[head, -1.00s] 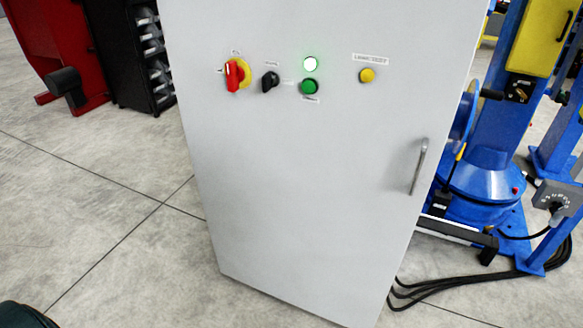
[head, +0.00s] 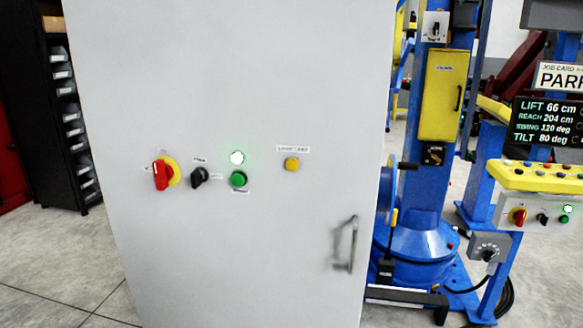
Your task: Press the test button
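A yellow round button (head: 291,164) sits on the front of the grey cabinet (head: 230,60), under a small label that seems to read "LAMP TEST". To its left are a lit white-green lamp (head: 237,158) and a green button (head: 238,179) below it. Further left are a black selector knob (head: 199,178) and a red rotary switch on a yellow plate (head: 164,173). Neither of my grippers shows in the head view.
A metal door handle (head: 346,244) sticks out at the cabinet's lower right. Right of it stands a blue positioner column (head: 424,200) and a yellow control panel (head: 540,178) under a display (head: 546,122). Black shelving (head: 50,120) stands at left. Floor at lower left is clear.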

